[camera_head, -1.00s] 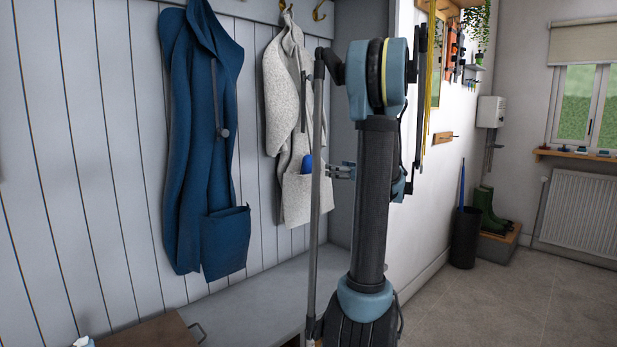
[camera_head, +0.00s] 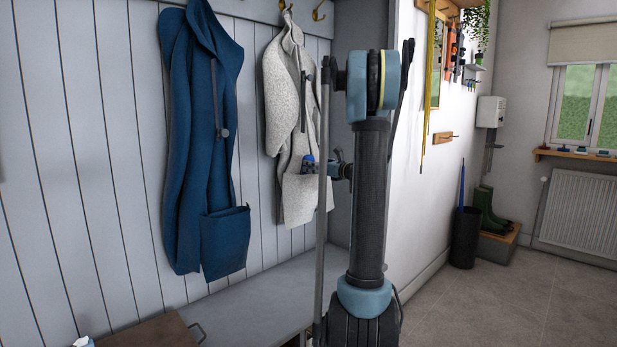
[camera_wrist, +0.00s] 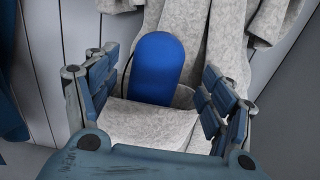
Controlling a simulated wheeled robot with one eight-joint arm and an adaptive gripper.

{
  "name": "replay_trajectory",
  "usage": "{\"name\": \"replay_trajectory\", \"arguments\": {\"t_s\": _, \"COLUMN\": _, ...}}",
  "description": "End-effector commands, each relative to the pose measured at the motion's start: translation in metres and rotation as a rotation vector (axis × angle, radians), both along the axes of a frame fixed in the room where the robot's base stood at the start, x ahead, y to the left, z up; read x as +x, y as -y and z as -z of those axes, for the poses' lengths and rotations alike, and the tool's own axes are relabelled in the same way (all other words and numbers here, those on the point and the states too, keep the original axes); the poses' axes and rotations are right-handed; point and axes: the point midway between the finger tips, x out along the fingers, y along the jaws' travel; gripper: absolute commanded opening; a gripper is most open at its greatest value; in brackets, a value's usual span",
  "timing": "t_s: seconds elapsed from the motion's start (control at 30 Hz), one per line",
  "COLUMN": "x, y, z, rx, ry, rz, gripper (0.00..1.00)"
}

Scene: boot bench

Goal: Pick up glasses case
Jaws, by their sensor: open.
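The blue glasses case (camera_wrist: 157,68) stands upright in the pocket of the light grey coat, its rounded top showing above the pocket edge in the wrist view. Its lower part is hidden in the pocket (camera_wrist: 150,122). In the head view a small bit of the case (camera_head: 309,159) shows at the pocket, partly covered by my gripper. My gripper (camera_wrist: 156,84) is open, with one finger to the left and one to the right of the case. Gaps show between both fingers and the case. The light grey coat (camera_head: 288,85) hangs from a hook.
A dark blue coat (camera_head: 200,130) hangs to the left, with a pocket low on it. Below the coats is a grey bench top (camera_head: 245,300). A brown box (camera_head: 150,333) sits at the lower left. Open floor (camera_head: 490,300) lies to the right.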

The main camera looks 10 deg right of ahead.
Motion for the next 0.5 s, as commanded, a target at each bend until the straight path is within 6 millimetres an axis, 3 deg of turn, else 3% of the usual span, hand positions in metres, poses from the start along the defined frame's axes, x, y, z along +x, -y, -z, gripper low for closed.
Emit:
{"name": "replay_trajectory", "arguments": {"t_s": 0.3, "x": 0.031, "y": -0.026, "z": 0.002, "rx": 0.0, "ry": 0.0, "rz": -0.003, "gripper": 0.76}}
{"name": "replay_trajectory", "arguments": {"t_s": 0.5, "x": 0.036, "y": -0.029, "z": 0.002, "rx": 0.0, "ry": 0.0, "rz": -0.001, "gripper": 0.76}}
